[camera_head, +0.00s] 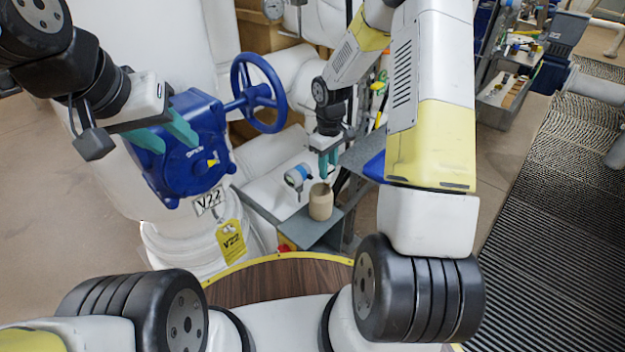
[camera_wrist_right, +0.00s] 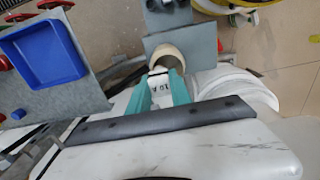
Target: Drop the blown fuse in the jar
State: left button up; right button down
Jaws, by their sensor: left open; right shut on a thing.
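The jar (camera_head: 321,206) is a small beige pot with an open dark mouth on a grey shelf. It also shows in the wrist view (camera_wrist_right: 163,51), just beyond my fingertips. My right gripper (camera_head: 328,168) points down with its teal fingertips right over the jar's mouth. In the wrist view its fingers (camera_wrist_right: 161,86) are shut on a white fuse (camera_wrist_right: 160,84) with dark lettering. The fuse's far end lines up with the jar mouth; I cannot tell whether it is inside the rim. My left gripper (camera_head: 164,136) is open and empty in front of the blue valve gearbox.
A blue tray (camera_wrist_right: 44,50) lies on the grey shelf (camera_wrist_right: 75,100).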

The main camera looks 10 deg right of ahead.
jog(key=c, duration=1.1)
grip_release()
jog(key=shift+r, duration=0.1)
notch_tip(320, 180, up, 8)
jog(key=shift+f, duration=0.2)
jog(key=s+r+m+t, duration=0.45)
jog(key=s+r, duration=1.05)
jog(key=r, duration=0.4)
jog(key=s+a+r+m+t+y, duration=0.1)
jog(key=s+a+r+m+y, duration=0.1)
jog(key=s, duration=0.7)
jog(key=shift+s+r+t, duration=0.15)
jog(key=shift+r+t, duration=0.2)
jog(key=shift+r, duration=0.15)
